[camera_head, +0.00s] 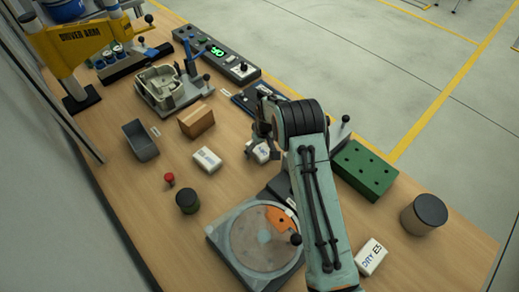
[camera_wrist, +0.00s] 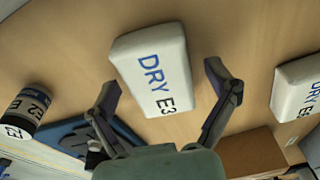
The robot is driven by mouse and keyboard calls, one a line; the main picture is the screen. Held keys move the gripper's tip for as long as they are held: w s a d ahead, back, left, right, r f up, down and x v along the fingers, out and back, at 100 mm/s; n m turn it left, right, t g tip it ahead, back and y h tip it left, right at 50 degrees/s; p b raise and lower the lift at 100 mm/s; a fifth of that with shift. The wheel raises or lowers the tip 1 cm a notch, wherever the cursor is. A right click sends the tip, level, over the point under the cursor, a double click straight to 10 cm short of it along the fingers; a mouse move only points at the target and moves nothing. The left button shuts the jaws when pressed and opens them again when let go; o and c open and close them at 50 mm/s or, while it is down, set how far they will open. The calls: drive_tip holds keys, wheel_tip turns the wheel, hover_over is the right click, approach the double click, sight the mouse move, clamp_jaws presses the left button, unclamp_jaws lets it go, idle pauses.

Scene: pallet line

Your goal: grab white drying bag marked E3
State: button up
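The white drying bag marked DRY E3 (camera_wrist: 155,70) lies on the wooden bench in the wrist view, with its label facing up. My gripper (camera_wrist: 164,88) is open, with one dark finger on each side of the bag's lower part in the picture. The fingers appear apart from the bag, and their height above it is hard to judge. In the head view the bag (camera_head: 262,152) lies at my gripper (camera_head: 264,146), which partly hides it.
A similar white bag (camera_wrist: 300,88) lies to the right, near a brown box (camera_wrist: 252,152). Another white bag (camera_head: 371,257) lies near the bench's front right. A canister marked E2 (camera_wrist: 27,110) is at the wrist view's left. A green block (camera_head: 365,170) stands right of my arm.

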drive_tip(key=c, duration=0.9)
